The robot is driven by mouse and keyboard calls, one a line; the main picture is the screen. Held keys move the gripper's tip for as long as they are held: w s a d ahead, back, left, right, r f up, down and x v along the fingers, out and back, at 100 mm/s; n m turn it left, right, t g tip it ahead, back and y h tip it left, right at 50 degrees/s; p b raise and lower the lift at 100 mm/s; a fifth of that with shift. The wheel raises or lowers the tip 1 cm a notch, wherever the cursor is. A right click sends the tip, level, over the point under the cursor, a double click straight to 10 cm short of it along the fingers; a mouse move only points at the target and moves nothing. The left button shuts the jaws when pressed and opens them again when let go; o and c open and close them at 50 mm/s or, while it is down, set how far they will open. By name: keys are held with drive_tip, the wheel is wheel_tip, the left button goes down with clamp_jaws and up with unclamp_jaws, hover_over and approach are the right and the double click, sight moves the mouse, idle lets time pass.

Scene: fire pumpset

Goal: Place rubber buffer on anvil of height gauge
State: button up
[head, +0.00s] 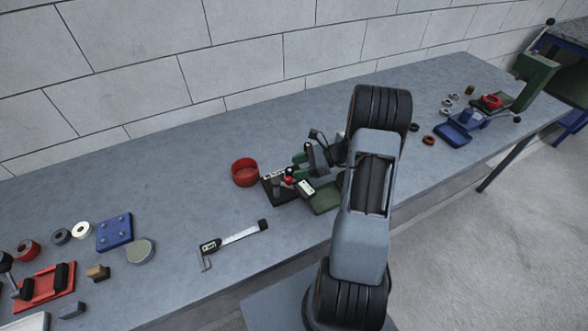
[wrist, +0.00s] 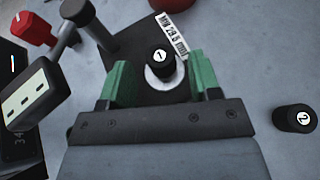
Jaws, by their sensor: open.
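The black rubber buffer marked 1 (wrist: 161,57) shows end-on in the wrist view, on a pale round disc (wrist: 160,76) that looks like the anvil. The disc is on the dark base of the height gauge (wrist: 125,43), beside a "MIN 29.5 mm" label. My gripper (wrist: 161,78) is open, with green fingers on either side of the disc and clear gaps. A second black buffer, marked 2 (wrist: 295,118), stands apart at right. The gauge's display (wrist: 32,95) and red knob (wrist: 33,28) are at left. In the head view my gripper (head: 301,160) hides the buffers.
A red bowl (head: 245,172) stands just left of the gauge, and a dark green tray (head: 325,199) lies to its right. A caliper (head: 233,239) lies nearer the front edge. A blue plate (head: 115,232) and a red fixture (head: 45,287) are farther left. Bench between bowl and plate is clear.

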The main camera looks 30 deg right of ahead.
drive_tip(key=b+v, duration=0.1)
drive_tip(key=v, duration=0.8)
drive_tip(key=s+a+r+n+g+h, duration=0.1)
drive_tip(key=a+r+n, duration=0.1)
drive_tip(key=a+n, duration=0.1)
drive_tip(key=s+a+r+n+g+h, duration=0.1)
drive_tip(key=a+r+n+g+h, duration=0.1)
drive_tip(key=a+n, duration=0.1)
drive_tip(key=s+a+r+n+g+h, duration=0.1)
drive_tip(key=a+r+n+h, duration=0.1)
drive_tip(key=a, duration=0.3)
drive_tip(key=shift+s+a+r+n+g, duration=0.2)
drive_tip(key=shift+s+r+n+g, duration=0.15)
drive_tip(key=shift+n+g, duration=0.05)
drive_tip(key=s+a+r+n+t+h, duration=0.3)
drive_tip(key=s+a+r+n+h, duration=0.2)
drive_tip(key=n, duration=0.8)
drive_tip(key=s+a+h, duration=0.2)
drive_tip(key=s+a, duration=0.1)
drive_tip(key=s, duration=0.1)
drive_tip(key=shift+n+h, duration=0.3)
drive_tip(key=shift+n, duration=0.1)
drive_tip(key=shift+s, duration=0.1)
drive_tip(key=shift+r, duration=0.2)
